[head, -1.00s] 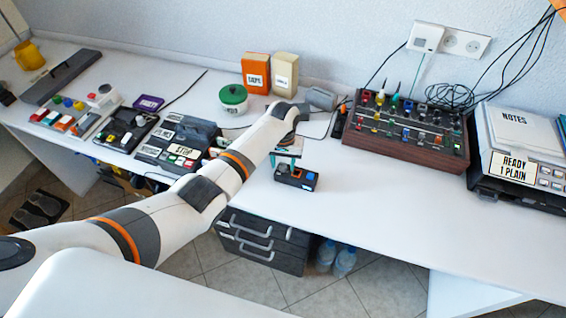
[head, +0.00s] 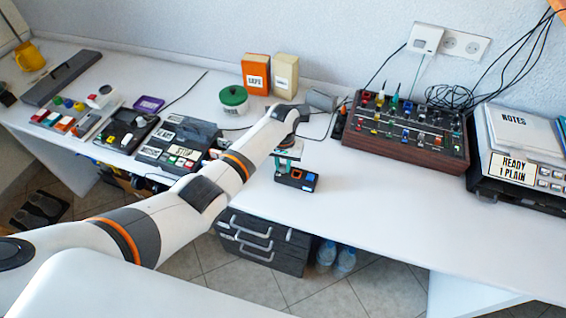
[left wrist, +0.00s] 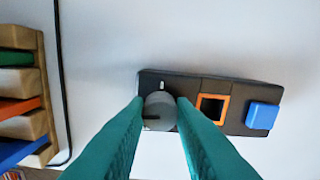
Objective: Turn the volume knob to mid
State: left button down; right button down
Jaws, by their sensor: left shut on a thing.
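A small dark control box (head: 297,178) stands on the white desk near its front edge. In the left wrist view the box (left wrist: 233,121) carries a round grey knob (left wrist: 160,112), an orange-framed square (left wrist: 211,108) and a blue button (left wrist: 263,115). My left gripper (left wrist: 166,106) has its two teal fingers shut on the grey knob from both sides. A dark mark on the knob points to the lower left, and a short white mark is on the box above it. In the head view my left gripper (head: 288,158) is over the box's left end and hides the knob.
A mixer-like panel (head: 405,135) with several knobs stands right of the box. A green-lidded jar (head: 233,98) and two cartons (head: 270,75) stand behind. Button panels (head: 180,143) lie to the left. The desk right of the box is clear.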

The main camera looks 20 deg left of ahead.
aim_at(283, 167)
pick_arm(q)
jog(key=m+p, duration=0.1)
jog(key=m, duration=0.3)
jog(key=shift+r, duration=0.1)
jog(key=m, duration=0.4)
jog(key=shift+m+p, duration=0.3)
jog(key=shift+p, duration=0.1)
jog(key=m, duration=1)
jog(key=c, duration=1.2)
grip_release()
notch_tip(283, 167, up, 12)
